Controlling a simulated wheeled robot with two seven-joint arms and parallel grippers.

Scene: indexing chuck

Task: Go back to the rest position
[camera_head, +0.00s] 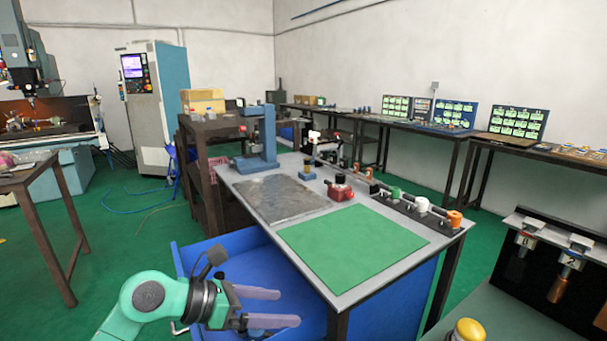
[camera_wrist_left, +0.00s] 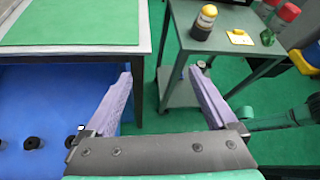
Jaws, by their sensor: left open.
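My left gripper (camera_head: 288,307) is at the bottom left of the head view, in front of the workbench (camera_head: 345,297) and over the blue bin (camera_head: 190,262). Its two purple fingers are spread apart with nothing between them. In the left wrist view the open fingers (camera_wrist_left: 161,75) point toward the gap between the bench and a small grey-green table (camera_wrist_left: 225,40). My right gripper is not seen in the head view, and I cannot make it out in the wrist view.
The bench carries a green mat (camera_head: 352,246), a metal plate (camera_head: 280,198), a red device (camera_head: 340,190) and a row of coloured knobs (camera_head: 422,205). A yellow-capped container (camera_head: 467,330) stands at the lower right. Green floor (camera_wrist_left: 148,120) shows between bench and small table.

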